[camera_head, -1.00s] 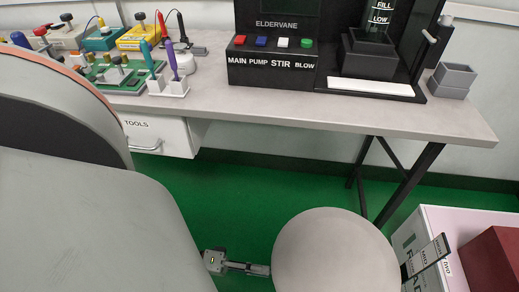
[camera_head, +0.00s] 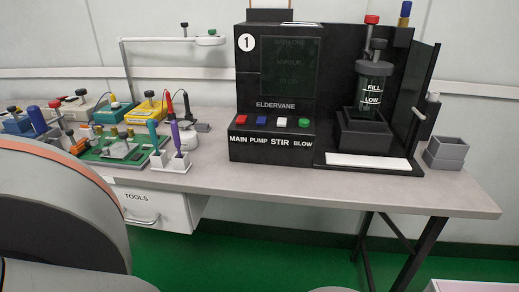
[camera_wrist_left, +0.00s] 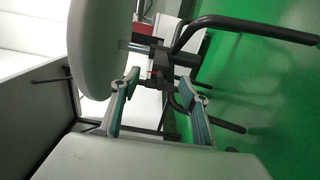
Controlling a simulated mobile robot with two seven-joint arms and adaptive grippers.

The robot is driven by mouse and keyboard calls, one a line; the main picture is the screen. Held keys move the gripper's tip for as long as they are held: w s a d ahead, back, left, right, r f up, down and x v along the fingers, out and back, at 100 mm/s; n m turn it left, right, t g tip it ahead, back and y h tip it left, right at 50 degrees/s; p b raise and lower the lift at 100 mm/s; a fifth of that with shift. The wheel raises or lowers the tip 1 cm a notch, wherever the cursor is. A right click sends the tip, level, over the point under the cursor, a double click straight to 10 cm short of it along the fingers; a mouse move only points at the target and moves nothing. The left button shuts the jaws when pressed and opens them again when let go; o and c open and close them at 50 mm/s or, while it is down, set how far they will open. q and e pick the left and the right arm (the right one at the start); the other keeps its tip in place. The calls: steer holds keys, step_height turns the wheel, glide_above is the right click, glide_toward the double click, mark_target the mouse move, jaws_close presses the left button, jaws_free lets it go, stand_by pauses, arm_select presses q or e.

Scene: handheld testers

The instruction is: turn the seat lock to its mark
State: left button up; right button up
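A round pale stool seat (camera_wrist_left: 97,50) stands on edge at the upper left of the left wrist view. A dark mechanism (camera_wrist_left: 160,55) with a small red part sits beside its underside; which piece is the seat lock, and its mark, I cannot tell. My left gripper (camera_wrist_left: 158,80) is open, its two teal-padded fingers apart. The mechanism appears between and beyond the fingertips; contact is not clear. In the head view only a sliver of the seat (camera_head: 332,290) shows at the bottom edge. Neither gripper is in the head view.
Black curved stool legs (camera_wrist_left: 245,28) spread over the green floor at the right of the wrist view. In the head view, a workbench (camera_head: 270,182) carries a black Eldervane machine (camera_head: 275,80), testers and grey bins (camera_head: 446,152). A TOOLS drawer (camera_head: 150,212) hangs below.

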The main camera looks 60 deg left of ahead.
stand_by(0.4)
arm_select(q)
steer(key=v, duration=1.2)
stand_by(0.3)
